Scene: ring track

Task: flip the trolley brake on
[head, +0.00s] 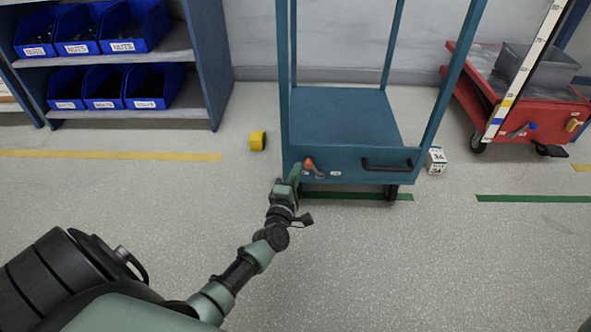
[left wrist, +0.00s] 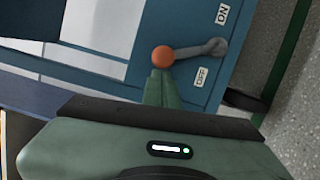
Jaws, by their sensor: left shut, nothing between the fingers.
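The blue trolley (head: 345,168) stands ahead. Its brake lever (left wrist: 195,50) is grey with an orange knob (head: 309,163); the knob also shows in the left wrist view (left wrist: 163,57). The lever points up from its pivot and leans a little to the left in the head view, toward the OFF label (left wrist: 201,77). The ON label (left wrist: 222,14) is on the other side of the pivot. My left gripper (head: 297,172) is shut and empty, its fingertips (left wrist: 162,74) right beside the knob on its left side; I cannot tell whether they touch. My right gripper is not in view.
A black handle (head: 387,165) sits on the trolley front. A yellow object (head: 258,140) and a small white box (head: 435,161) lie on the floor either side. A red cart (head: 520,95) stands right, a shelf with blue bins (head: 215,70) left. The near floor is clear.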

